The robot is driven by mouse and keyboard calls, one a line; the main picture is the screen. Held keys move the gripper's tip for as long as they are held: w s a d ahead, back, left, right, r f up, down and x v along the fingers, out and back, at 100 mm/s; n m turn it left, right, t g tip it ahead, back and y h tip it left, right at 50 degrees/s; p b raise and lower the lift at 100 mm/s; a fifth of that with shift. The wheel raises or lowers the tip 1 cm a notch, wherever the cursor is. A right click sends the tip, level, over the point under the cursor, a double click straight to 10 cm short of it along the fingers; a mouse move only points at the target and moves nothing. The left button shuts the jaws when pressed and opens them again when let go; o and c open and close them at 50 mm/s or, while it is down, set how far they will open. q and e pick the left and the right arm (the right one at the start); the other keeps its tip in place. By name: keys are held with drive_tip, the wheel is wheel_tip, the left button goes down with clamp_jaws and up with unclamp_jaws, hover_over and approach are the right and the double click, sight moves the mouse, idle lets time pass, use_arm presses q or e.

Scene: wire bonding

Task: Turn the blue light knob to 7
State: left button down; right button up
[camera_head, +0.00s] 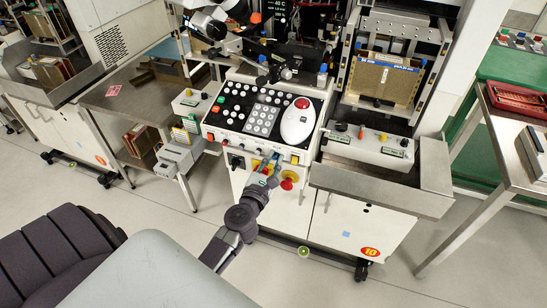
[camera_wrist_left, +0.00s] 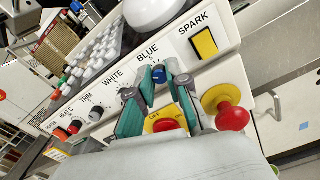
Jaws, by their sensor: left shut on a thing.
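The blue light knob (camera_wrist_left: 159,74) is a small blue knob under the printed word BLUE on the white front panel (camera_wrist_left: 218,54). My left gripper (camera_wrist_left: 160,80) has its two fingers on either side of this knob, shut on it. The number the knob points to is hidden by the fingers and too small to read. In the head view my left gripper (camera_head: 268,163) reaches the front of the white console (camera_head: 222,141) from below and covers the knob. My right gripper is in neither view.
Right of the knob is a yellow SPARK button (camera_wrist_left: 204,43). Just below are a red-and-yellow rotary switch (camera_wrist_left: 165,124) and a protruding red mushroom button (camera_wrist_left: 232,117), both close to the fingers. The WHITE knob (camera_wrist_left: 125,91) sits to the left. Floor in front is clear.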

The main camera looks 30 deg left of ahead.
use_arm(q)
drive_tip(key=m+p, duration=0.2)
drive_tip(key=m, duration=0.3)
drive_tip(key=shift+m, duration=0.4)
drive_tip(key=m+p, duration=0.2)
drive_tip(key=m, duration=0.3)
drive_tip(key=m+p, duration=0.3)
drive_tip(key=m, duration=0.3)
drive_tip(key=shift+m, duration=0.3)
drive_tip(key=shift+f+m+p, duration=0.1)
drive_tip(key=shift+m+p, duration=0.8)
drive_tip(key=shift+m, duration=1)
drive_tip(key=c, duration=1.1)
unclamp_jaws()
drive_tip(key=v, duration=1.2)
drive_tip(key=shift+d, duration=0.1)
